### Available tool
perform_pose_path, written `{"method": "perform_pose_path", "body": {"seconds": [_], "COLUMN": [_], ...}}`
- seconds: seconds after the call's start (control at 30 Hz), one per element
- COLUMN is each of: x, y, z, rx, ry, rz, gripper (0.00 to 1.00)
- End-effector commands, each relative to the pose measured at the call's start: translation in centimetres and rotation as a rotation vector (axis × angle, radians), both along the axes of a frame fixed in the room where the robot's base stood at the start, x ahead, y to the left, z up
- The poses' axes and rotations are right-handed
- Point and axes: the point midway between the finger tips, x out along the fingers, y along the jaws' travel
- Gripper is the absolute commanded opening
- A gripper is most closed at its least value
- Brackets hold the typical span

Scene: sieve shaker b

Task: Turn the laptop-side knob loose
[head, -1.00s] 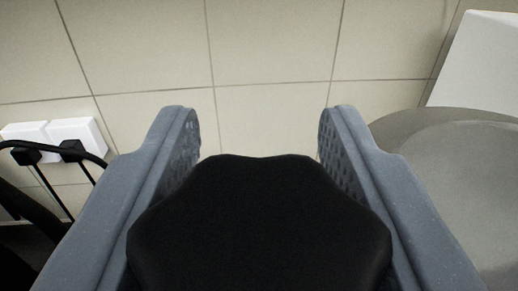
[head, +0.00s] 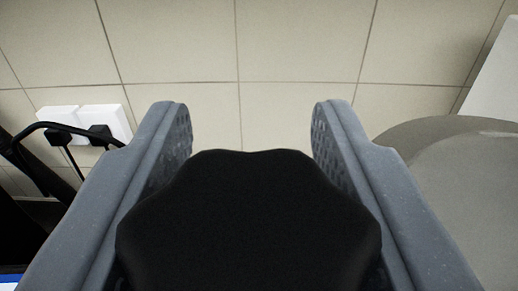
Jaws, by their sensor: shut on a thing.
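A black, lobed knob (head: 248,225) fills the lower middle of the head view, seen close up. My gripper (head: 252,125) has one grey finger on each side of it. The fingers are shut on the knob, and their textured tips reach past its far edge. The knob's underside and what it is mounted on are hidden.
A tiled wall (head: 290,40) lies behind. White sockets (head: 103,118) with black plugs and cables (head: 80,128) are at the left. A rounded grey body (head: 450,190) stands close at the right, with a white panel (head: 496,82) behind it. A blue-and-white strip (head: 12,280) shows at the bottom left.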

Motion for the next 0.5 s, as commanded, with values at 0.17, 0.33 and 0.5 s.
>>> {"method": "perform_pose_path", "body": {"seconds": [0.17,0.33,0.5], "x": [0.00,0.00,0.00], "y": [0.08,0.02,-0.05], "z": [-0.01,-0.01,-0.02], "rx": [-0.001,0.000,0.000], "ry": [0.002,0.001,0.001], "rz": [0.001,0.000,-0.001], "gripper": [0.15,0.60,0.60]}}
